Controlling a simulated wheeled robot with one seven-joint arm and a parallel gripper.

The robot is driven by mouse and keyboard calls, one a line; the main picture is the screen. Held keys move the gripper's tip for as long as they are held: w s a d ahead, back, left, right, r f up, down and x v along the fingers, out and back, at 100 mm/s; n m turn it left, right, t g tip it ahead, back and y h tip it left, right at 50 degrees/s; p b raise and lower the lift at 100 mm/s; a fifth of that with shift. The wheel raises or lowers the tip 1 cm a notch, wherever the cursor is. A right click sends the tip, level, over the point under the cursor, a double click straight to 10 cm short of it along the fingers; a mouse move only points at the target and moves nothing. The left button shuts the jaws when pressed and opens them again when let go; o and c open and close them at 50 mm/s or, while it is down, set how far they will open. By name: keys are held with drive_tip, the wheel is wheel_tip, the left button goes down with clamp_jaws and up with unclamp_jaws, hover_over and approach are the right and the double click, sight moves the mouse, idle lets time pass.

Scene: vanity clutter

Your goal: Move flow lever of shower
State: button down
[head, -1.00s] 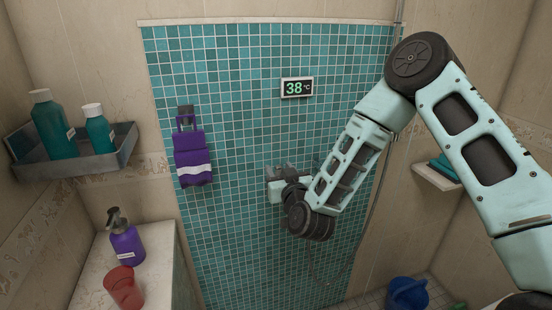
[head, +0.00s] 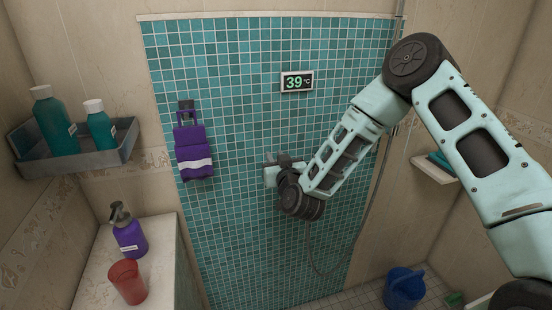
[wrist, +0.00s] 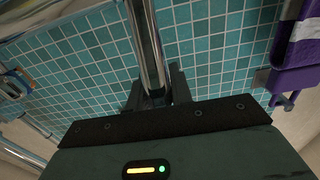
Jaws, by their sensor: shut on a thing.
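My gripper (wrist: 157,92) is shut around a thick chrome bar, which appears to be the shower lever (wrist: 146,35). The bar runs from the top of the wrist view down between the two dark fingers. In the head view my gripper (head: 272,172) is against the teal tiled wall, and my own wrist hides the lever and most of the valve. I cannot tell the lever's exact angle. A wall display (head: 296,82) above reads 39 °C in green.
A grey shelf with teal bottles (head: 54,120) is further left. A purple pump bottle (head: 128,236) and red cup (head: 127,282) stand on the ledge. A blue bucket (head: 404,287) is on the floor, right.

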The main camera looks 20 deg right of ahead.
drive_tip(key=shift+w+r+g+p, duration=0.35)
drive_tip(key=shift+w+g+p, duration=0.15)
drive_tip(key=shift+w+f+g, duration=0.2)
drive_tip(key=shift+w+g, duration=0.3)
drive_tip(key=shift+g, duration=0.1)
drive_tip(key=c, duration=1.2)
unclamp_jaws()
drive_tip(key=shift+c, duration=0.2)
drive_tip(key=v, duration=1.7)
drive_tip(key=shift+s+b, duration=0.25)
drive_tip(key=shift+b, duration=0.15)
